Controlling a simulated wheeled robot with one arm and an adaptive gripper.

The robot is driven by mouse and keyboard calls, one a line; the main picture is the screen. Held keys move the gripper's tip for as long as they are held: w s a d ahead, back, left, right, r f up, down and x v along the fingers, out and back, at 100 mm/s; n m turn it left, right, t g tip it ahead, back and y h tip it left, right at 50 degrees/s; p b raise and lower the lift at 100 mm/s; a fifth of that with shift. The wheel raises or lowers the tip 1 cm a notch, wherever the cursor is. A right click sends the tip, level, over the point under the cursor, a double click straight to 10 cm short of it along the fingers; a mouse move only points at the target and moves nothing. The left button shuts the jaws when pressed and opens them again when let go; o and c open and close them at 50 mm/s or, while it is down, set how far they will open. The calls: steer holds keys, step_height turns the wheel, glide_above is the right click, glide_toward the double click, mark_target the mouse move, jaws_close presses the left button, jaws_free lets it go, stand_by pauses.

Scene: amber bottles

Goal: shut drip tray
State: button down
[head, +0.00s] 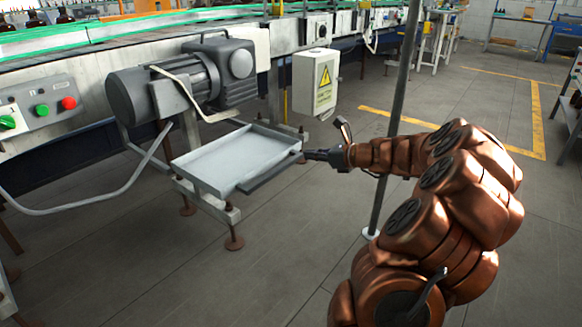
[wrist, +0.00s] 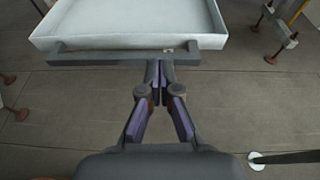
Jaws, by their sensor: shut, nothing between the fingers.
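The drip tray (head: 228,158) is a shallow pale grey tray standing out from under the conveyor's motor. A dark grey handle bar (head: 268,176) runs along its front edge. In the wrist view the tray (wrist: 130,22) fills the top and its handle bar (wrist: 95,58) lies across the picture. My gripper (head: 308,155) is shut and empty at the handle side of the tray. In the wrist view my gripper's fingertips (wrist: 160,66) are together at the bar, right of its middle. I cannot tell whether they touch it.
A grey motor (head: 185,78) hangs above the tray's back. A control panel (head: 40,105) with coloured buttons is at left. A white box with a warning sign (head: 316,82) is behind. A thin upright pole (head: 393,130) stands behind my arm. The floor in front is clear.

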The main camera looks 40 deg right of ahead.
mark_target(283, 153)
steer(key=shift+m+h, duration=0.3)
steer(key=b+x, duration=0.1)
steer(key=x, duration=0.2)
steer(key=b+x, duration=0.1)
steer(key=x, duration=0.1)
steer(key=d+b+x, duration=0.1)
steer(key=x, duration=0.2)
steer(key=shift+w+f, duration=0.3)
steer(key=shift+f, duration=0.2)
steer(key=shift+w, duration=0.4)
steer(key=shift+w+a, duration=0.1)
